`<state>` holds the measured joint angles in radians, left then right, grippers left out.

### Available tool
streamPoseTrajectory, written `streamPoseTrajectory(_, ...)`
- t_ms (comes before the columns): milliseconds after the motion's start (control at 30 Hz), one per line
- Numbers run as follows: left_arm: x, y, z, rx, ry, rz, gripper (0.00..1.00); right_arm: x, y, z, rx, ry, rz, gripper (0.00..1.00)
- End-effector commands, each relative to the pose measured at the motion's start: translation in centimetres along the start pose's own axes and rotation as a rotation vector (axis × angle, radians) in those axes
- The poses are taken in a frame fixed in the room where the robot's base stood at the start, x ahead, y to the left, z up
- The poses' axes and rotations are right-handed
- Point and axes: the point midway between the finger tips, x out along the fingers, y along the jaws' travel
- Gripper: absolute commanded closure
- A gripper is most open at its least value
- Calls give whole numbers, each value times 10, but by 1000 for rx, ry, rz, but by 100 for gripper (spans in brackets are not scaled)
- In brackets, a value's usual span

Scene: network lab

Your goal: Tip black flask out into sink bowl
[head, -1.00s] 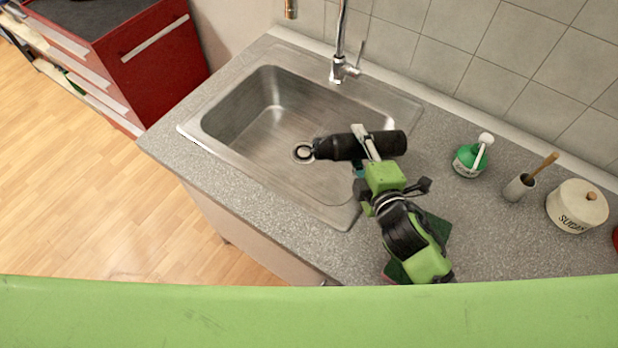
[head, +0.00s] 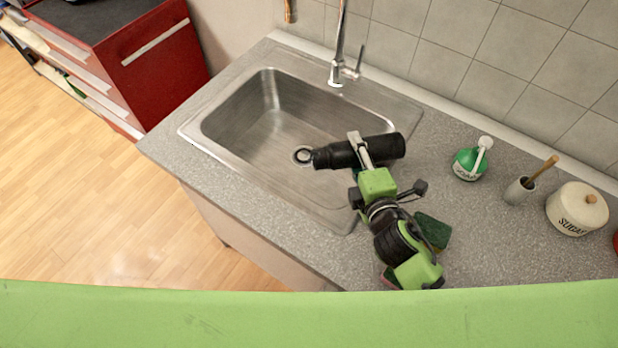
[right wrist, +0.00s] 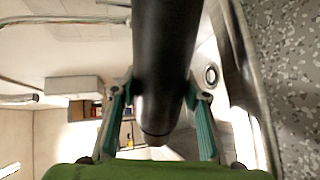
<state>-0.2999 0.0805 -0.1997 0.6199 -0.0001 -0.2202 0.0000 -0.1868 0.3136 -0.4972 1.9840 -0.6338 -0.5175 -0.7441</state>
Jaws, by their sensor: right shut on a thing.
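The black flask (head: 384,147) is held lying on its side above the right part of the sink bowl (head: 235,125), its narrow neck pointing left toward the drain. My right gripper (head: 360,148) is shut around the flask's body. In the right wrist view the flask (right wrist: 165,60) runs between the two teal-padded fingers (right wrist: 160,105). Whether anything flows from its mouth cannot be seen. My left gripper is in neither view.
A chrome faucet (head: 338,68) stands behind the bowl. On the right counter are a green-and-white container (head: 470,163), a small pot with a wooden handle (head: 519,190) and a sugar jar (head: 577,212). A green sponge (head: 433,231) lies by my right arm.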

Motion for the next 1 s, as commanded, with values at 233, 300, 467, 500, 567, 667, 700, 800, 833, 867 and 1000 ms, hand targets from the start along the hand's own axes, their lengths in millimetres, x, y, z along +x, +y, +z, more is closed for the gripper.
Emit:
streamPoseTrajectory(233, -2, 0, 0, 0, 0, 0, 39, 0, 2, -1, -35, -9, 3, 90)
streamPoseTrajectory(300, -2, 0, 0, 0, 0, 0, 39, 0, 2, -2, -45, -11, 3, 90)
streamPoseTrajectory(467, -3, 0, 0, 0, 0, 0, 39, 0, 1, 0, -63, -17, 3, 90)
streamPoseTrajectory(500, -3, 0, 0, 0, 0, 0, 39, 0, 1, 1, -65, -17, 3, 90)
streamPoseTrajectory(567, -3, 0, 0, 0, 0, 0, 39, 0, 1, 2, -68, -18, 3, 90)
streamPoseTrajectory(667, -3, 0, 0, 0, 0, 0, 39, 0, 1, 4, -72, -19, 3, 90)
streamPoseTrajectory(700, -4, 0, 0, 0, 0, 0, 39, 0, 1, 5, -74, -20, 3, 90)
streamPoseTrajectory(800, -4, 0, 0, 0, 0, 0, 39, 0, 1, 8, -79, -21, 3, 90)
streamPoseTrajectory(833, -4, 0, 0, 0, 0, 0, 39, 0, 1, 6, -79, -20, 3, 90)
streamPoseTrajectory(867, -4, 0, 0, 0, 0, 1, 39, 0, 1, 8, -82, -21, 3, 90)
streamPoseTrajectory(1000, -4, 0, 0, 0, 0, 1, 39, 0, 1, 12, -91, -24, 3, 90)
